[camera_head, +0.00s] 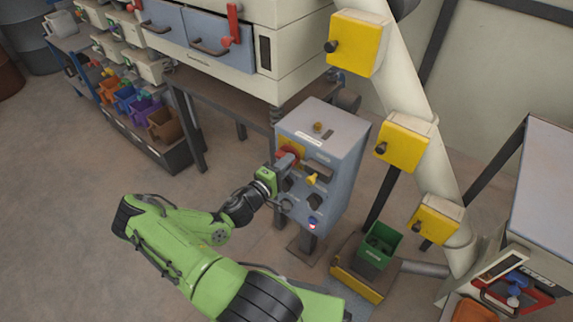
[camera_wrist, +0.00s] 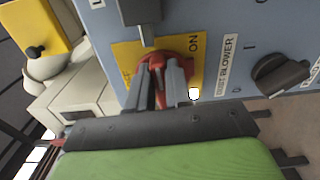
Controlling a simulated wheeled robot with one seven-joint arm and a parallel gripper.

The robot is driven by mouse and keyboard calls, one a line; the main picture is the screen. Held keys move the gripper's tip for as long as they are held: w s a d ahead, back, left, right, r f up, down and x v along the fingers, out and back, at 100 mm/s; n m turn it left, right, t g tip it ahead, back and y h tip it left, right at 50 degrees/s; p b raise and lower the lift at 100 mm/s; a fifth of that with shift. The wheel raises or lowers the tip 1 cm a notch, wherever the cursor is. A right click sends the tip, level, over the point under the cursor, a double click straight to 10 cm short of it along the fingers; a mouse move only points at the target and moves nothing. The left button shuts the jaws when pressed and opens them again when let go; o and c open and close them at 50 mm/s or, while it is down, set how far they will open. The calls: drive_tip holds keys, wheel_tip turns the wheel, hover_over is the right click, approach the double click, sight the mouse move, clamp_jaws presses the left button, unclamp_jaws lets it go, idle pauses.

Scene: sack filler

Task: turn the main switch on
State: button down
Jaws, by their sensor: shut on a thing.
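The main switch is a red rotary knob (camera_wrist: 166,60) on a yellow plate (camera_wrist: 205,75) marked ON at its right. It sits on the front of a blue-grey control box (camera_head: 333,135). My gripper (camera_wrist: 165,88) is shut on the red knob, with one finger on each side of it. In the head view the knob (camera_head: 287,157) is partly hidden by my gripper (camera_head: 277,170). The knob's exact angle is hard to tell behind the fingers.
A black knob (camera_wrist: 280,74) labelled BLOWER is close right of the switch. A dark handle (camera_wrist: 140,12) is just above it. A yellow knob (camera_head: 312,179) and a lit red lamp (camera_head: 312,226) are on the same panel. A green bin (camera_head: 379,245) stands right of the box.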

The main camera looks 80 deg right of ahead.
drive_tip(key=shift+m, duration=0.3)
idle(0.4)
drive_tip(key=c, duration=1)
unclamp_jaws()
drive_tip(key=shift+d, duration=0.1)
drive_tip(key=shift+c, duration=0.2)
drive_tip(key=p+v, duration=0.1)
drive_tip(key=v, duration=1.4)
drive_tip(key=shift+w+a+p, duration=0.2)
drive_tip(key=shift+a+p, duration=0.1)
drive_tip(key=shift+a, duration=0.05)
